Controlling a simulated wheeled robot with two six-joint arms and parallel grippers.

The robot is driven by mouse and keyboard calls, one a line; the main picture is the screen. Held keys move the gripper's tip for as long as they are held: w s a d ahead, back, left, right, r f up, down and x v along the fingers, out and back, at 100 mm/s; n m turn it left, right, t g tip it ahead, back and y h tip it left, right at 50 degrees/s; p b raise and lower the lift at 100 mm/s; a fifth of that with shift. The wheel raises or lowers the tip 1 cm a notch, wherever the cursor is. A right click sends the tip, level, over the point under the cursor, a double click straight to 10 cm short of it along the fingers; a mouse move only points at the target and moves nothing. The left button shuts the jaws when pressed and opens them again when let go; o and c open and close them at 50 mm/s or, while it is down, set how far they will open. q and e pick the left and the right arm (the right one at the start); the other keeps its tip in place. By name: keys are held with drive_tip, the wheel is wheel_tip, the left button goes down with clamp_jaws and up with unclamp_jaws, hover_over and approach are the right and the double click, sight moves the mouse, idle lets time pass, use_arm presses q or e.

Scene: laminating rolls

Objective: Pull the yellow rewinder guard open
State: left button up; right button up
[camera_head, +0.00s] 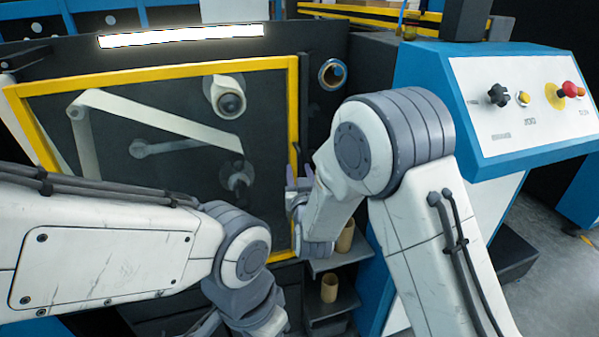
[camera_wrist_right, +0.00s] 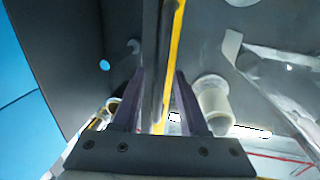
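The yellow rewinder guard (camera_head: 293,100) is a yellow frame around a dark clear panel, standing closed across the machine front in the head view. A dark upright handle (camera_wrist_right: 165,50) runs along its yellow edge (camera_wrist_right: 177,45) in the right wrist view. My right gripper (camera_head: 298,184) is at the guard's right edge, partly hidden by its own wrist. In the right wrist view its two purple-grey fingers (camera_wrist_right: 160,82) are apart, one on each side of the handle, with gaps visible. My left arm crosses the lower left; its gripper is outside the picture.
A blue control console (camera_head: 525,100) with knobs and a red button stands at the right. Shelves with cardboard cores (camera_head: 329,288) are below my right wrist. Behind the panel are a white roll (camera_head: 229,102) and a web. Grey floor (camera_head: 550,225) is open at the right.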

clamp_jaws()
idle(1.2)
